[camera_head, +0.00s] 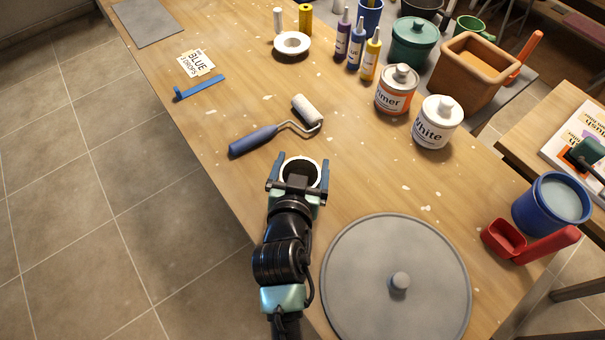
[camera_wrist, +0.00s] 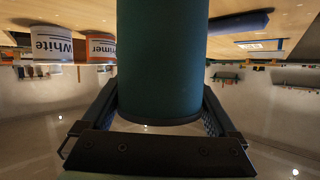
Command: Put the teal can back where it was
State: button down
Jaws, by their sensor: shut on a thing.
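A dark teal can (camera_wrist: 160,60) stands between the two fingers of my gripper (camera_wrist: 160,115) and fills the middle of the wrist view, which is upside down. In the head view my gripper (camera_head: 298,177) is shut on this can, of which mostly the pale round rim (camera_head: 313,162) shows. It is near the table's left edge, between the paint roller and the grey disc. The can looks upright. I cannot tell whether its base touches the table.
The middle right is clear.

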aim_at(303, 173)
jog(key=shift+w+f, duration=0.1)
jog(key=shift+f, duration=1.75)
jog(key=shift+f+b, duration=0.2)
jog(key=shift+b, duration=0.15)
grip_release()
